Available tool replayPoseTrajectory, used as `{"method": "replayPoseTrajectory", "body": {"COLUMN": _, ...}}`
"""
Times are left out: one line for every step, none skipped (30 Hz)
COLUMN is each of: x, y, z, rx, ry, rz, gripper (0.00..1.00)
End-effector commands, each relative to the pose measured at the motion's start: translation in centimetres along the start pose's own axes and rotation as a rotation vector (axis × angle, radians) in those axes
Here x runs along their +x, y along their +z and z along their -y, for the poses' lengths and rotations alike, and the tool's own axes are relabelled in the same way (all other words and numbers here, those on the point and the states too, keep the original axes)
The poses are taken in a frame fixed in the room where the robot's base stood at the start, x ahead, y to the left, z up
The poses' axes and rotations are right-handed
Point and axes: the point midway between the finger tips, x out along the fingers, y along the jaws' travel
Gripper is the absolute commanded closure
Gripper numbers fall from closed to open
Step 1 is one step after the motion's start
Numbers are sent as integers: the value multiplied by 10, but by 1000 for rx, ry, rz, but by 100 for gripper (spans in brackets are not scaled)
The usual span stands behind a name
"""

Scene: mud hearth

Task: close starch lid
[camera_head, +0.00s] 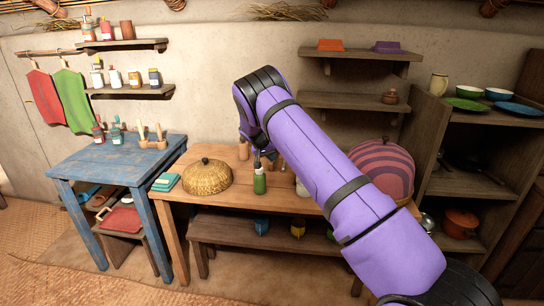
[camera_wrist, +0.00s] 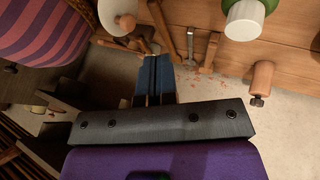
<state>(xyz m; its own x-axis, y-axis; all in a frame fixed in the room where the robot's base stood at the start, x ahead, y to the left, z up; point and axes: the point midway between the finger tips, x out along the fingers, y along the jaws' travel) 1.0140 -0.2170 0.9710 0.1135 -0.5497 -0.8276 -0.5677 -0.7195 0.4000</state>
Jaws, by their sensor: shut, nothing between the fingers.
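No container in view is marked as starch, and I cannot tell which one the starch lid belongs to. A green bottle with a pale cap (camera_head: 259,184) stands on the wooden table; it also shows at the top of the wrist view (camera_wrist: 246,18). A white container with a tan knob (camera_wrist: 117,16) is at the upper left of the wrist view, mostly cut off. My gripper (camera_wrist: 154,60) is shut and empty, its fingers side by side, apart from both containers. In the head view my purple arm hides the fingertips and part of the table.
The wooden table (camera_head: 185,205) also holds a woven dome basket (camera_head: 207,178) and a striped purple-red dome (camera_head: 383,168). Wooden utensils (camera_wrist: 208,48) lie near my fingers in the wrist view. A blue table (camera_head: 120,158) stands left, a shelf cabinet (camera_head: 470,190) right.

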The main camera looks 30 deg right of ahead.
Motion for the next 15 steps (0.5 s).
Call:
{"method": "replayPoseTrajectory", "body": {"x": 11, "y": 0, "z": -1, "rx": 1, "ry": 2, "rz": 2, "gripper": 100}}
{"method": "replayPoseTrajectory", "body": {"x": 17, "y": 0, "z": -1, "rx": 1, "ry": 2, "rz": 3, "gripper": 100}}
{"method": "replayPoseTrajectory", "body": {"x": 25, "y": 1, "z": -1, "rx": 0, "ry": 2, "rz": 3, "gripper": 100}}
{"method": "replayPoseTrajectory", "body": {"x": 30, "y": 0, "z": -1, "rx": 0, "ry": 1, "rz": 2, "gripper": 100}}
{"method": "replayPoseTrajectory", "body": {"x": 36, "y": 0, "z": -1, "rx": 0, "ry": 1, "rz": 2, "gripper": 100}}
{"method": "replayPoseTrajectory", "body": {"x": 44, "y": 0, "z": -1, "rx": 1, "ry": 1, "rz": 2, "gripper": 100}}
{"method": "replayPoseTrajectory", "body": {"x": 49, "y": 0, "z": -1, "rx": 1, "ry": 1, "rz": 2, "gripper": 100}}
{"method": "replayPoseTrajectory", "body": {"x": 54, "y": 0, "z": -1, "rx": 1, "ry": 1, "rz": 2, "gripper": 100}}
{"method": "replayPoseTrajectory", "body": {"x": 62, "y": 1, "z": -1, "rx": 0, "ry": 1, "rz": 3, "gripper": 100}}
{"method": "replayPoseTrajectory", "body": {"x": 67, "y": 0, "z": -1, "rx": 1, "ry": 1, "rz": 2, "gripper": 100}}
{"method": "replayPoseTrajectory", "body": {"x": 71, "y": 0, "z": -2, "rx": 2, "ry": 1, "rz": 2, "gripper": 100}}
{"method": "replayPoseTrajectory", "body": {"x": 73, "y": 0, "z": -9, "rx": 4, "ry": 1, "rz": 1, "gripper": 100}}
{"method": "replayPoseTrajectory", "body": {"x": 75, "y": 0, "z": -13, "rx": 3, "ry": 0, "rz": 2, "gripper": 100}}
{"method": "replayPoseTrajectory", "body": {"x": 77, "y": 1, "z": -16, "rx": 3, "ry": 1, "rz": 2, "gripper": 100}}
{"method": "replayPoseTrajectory", "body": {"x": 80, "y": 2, "z": -20, "rx": 2, "ry": 0, "rz": 2, "gripper": 100}}
